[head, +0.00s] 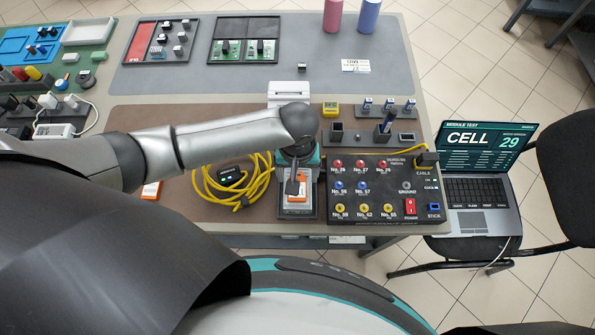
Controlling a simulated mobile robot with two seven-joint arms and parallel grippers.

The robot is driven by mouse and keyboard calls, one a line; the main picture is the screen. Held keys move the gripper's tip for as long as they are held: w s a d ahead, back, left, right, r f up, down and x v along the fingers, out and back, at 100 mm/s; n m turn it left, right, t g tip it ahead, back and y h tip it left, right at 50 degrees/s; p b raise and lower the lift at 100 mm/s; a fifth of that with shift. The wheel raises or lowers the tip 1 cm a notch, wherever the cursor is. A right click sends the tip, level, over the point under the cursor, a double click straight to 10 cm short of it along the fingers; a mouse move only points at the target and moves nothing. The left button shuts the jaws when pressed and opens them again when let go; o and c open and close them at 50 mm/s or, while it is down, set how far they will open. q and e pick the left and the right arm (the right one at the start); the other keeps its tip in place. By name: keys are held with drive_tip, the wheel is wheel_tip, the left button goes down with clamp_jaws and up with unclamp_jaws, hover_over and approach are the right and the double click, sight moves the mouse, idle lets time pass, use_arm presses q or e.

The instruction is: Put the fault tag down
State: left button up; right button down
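Another orange and white card (151,190) lies on the brown mat at the left, partly hidden by my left arm. My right gripper is out of view.
A coiled yellow cable (212,196) lies left of the fixture. The black test box (383,190) with coloured sockets stands right of it. A white printer-like device (289,92) is behind. A laptop (477,175) sits beyond the table's right edge. The grey mat (330,80) has free room.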

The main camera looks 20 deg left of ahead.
use_arm(q)
wheel_tip(320, 180, up, 12)
drive_tip(key=p, duration=0.2)
drive_tip(key=shift+r+p, duration=0.15)
drive_tip(key=shift+p, duration=0.25)
